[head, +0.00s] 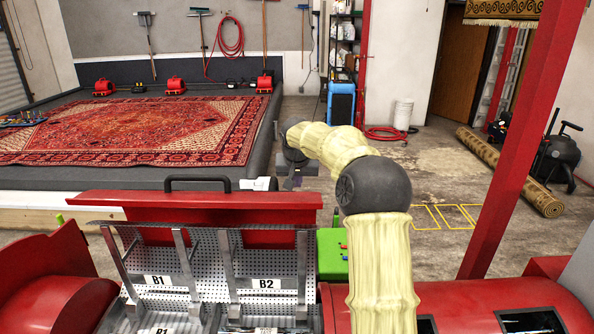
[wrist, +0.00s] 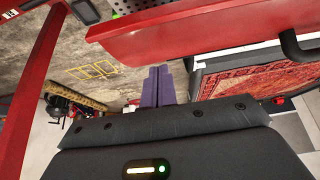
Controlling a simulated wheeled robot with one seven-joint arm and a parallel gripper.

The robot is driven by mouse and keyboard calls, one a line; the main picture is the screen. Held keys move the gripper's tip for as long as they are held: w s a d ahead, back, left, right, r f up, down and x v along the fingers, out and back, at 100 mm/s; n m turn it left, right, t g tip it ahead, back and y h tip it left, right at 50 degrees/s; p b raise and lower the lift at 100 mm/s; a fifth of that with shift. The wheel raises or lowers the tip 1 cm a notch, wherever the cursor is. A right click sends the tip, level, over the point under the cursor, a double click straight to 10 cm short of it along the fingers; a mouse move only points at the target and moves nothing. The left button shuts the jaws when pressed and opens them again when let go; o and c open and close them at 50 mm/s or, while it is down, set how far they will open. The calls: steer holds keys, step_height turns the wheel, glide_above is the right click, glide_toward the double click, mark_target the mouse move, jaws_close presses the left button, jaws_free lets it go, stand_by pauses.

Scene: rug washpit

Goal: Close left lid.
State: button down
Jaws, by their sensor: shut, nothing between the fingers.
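A raised red lid (head: 190,207) with a black handle (head: 198,179) on its upper edge stands open behind the perforated metal racks; I take it for the left lid. In the wrist view the red lid (wrist: 190,32) spans the upper right, with part of the handle (wrist: 292,48) beside it. My gripper (head: 290,183) is just beyond the lid's right end, past its upper edge. In the wrist view its purple fingers (wrist: 157,84) are together and empty, pointing toward the lid. Whether they touch it I cannot tell.
Perforated racks labelled B1 and B2 (head: 225,270) fill the front. A green box (head: 331,254) sits right of them. A red post (head: 520,140) rises at the right. The washpit with a red rug (head: 130,130) lies beyond; open concrete floor is right of it.

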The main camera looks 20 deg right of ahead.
mark_target(297, 205)
steer(key=x, duration=0.2)
steer(key=shift+w+d+f+p, duration=0.1)
steer(key=shift+w+f+p, duration=0.05)
steer(key=shift+f+p, duration=0.2)
steer(key=shift+f, duration=0.2)
steer(key=shift+s+a+p, duration=0.2)
steer(key=shift+s, duration=0.4)
steer(key=shift+s+a+p, duration=0.15)
steer(key=shift+s+a, duration=0.05)
steer(key=shift+s, duration=0.35)
steer(key=shift+s+a+f, duration=0.25)
steer(key=shift+s+f, duration=0.05)
steer(key=shift+s, duration=0.35)
steer(key=shift+f, duration=0.15)
